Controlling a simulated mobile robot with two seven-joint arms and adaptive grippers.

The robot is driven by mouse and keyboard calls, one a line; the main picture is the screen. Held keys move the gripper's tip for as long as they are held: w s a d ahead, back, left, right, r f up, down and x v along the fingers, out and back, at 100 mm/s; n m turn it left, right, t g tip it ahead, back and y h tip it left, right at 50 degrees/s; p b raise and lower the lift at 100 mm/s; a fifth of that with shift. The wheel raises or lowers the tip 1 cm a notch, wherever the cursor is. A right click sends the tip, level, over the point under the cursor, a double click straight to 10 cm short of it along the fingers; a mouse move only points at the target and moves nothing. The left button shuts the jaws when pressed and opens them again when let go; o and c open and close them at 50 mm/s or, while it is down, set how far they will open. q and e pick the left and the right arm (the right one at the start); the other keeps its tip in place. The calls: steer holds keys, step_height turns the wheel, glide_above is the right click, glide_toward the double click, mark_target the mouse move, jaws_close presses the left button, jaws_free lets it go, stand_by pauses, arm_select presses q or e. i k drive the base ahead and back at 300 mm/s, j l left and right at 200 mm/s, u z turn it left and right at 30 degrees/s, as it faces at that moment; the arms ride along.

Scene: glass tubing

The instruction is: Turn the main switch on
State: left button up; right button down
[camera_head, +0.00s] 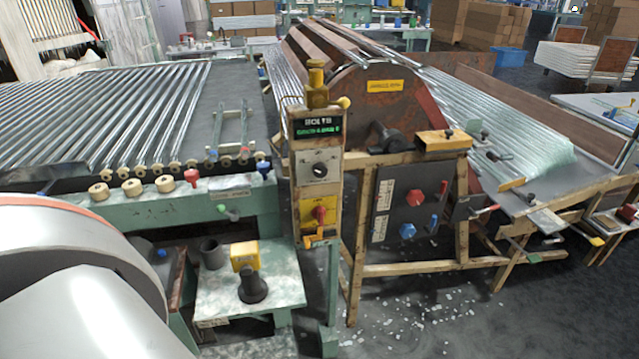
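A tall control post (319,190) stands in the middle of the view. It carries a dark display (318,128) with green text. Below it is a black rotary knob (319,170) on a pale plate. Lower down, a red switch handle (320,213) sits on a yellow plate. I cannot tell from the labels which is the main switch, or its position; the red-on-yellow one looks most like it. My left arm, white and grey, fills the lower left corner, well left of the post. Neither gripper is in view.
A green-framed roller table (130,215) with glass tubes is at the left. A low shelf (270,285) holds a black pot and yellow box. A wooden-framed machine (425,268) with a panel of red and blue knobs stands right of the post. Glass shards litter the floor (410,325).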

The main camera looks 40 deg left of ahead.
mark_target(318, 213)
steer(key=k+u, duration=0.15)
steer(key=u, duration=1)
